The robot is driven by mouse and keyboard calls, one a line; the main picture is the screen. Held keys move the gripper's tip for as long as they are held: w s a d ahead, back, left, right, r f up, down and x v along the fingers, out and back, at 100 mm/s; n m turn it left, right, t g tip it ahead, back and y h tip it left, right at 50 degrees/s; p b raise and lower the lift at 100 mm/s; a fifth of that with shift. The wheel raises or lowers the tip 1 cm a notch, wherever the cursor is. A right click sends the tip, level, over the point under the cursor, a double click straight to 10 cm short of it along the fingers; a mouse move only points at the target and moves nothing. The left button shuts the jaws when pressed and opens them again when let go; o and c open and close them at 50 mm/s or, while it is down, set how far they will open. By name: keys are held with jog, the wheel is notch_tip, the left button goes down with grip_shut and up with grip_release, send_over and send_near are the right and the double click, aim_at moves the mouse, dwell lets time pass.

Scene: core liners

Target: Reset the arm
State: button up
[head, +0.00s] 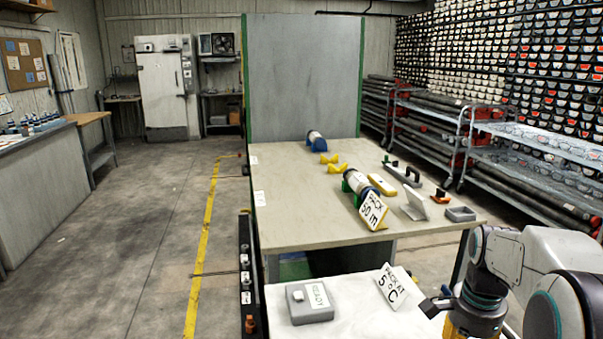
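My arm (550,248), white and grey with dark joints and teal rings, reaches in from the right edge and bends down at the lower right. My gripper (438,302) is at its lower end, dark, just right of the "PACK AT 5°C" card and over the right side of the white near table. Nothing shows held in it. The fingers are small and partly hidden by the wrist, so I cannot tell whether they are open or shut.
The near table (350,327) bears a grey "READY" box (310,312) and the "PACK AT 5°C" card (393,287). The larger table (300,205) behind holds liner tubes in cradles, a "PACK 50 in" sign (373,210) and small tools. Racks (500,140) stand right. The left floor is clear.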

jog(key=s+a+f+n+p, duration=0.15)
jog(key=s+a+n, duration=0.35)
jog(key=s+n, duration=0.6)
jog(key=s+a+r+n+t+p, duration=0.1)
jog(key=s+a+r+n+p, duration=0.1)
jog(key=r, duration=0.4)
jog(key=s+a+r+n+t+p, duration=0.2)
jog(key=s+a+r+p, duration=0.2)
jog(key=a+r+p, duration=0.1)
jog(key=shift+r, duration=0.5)
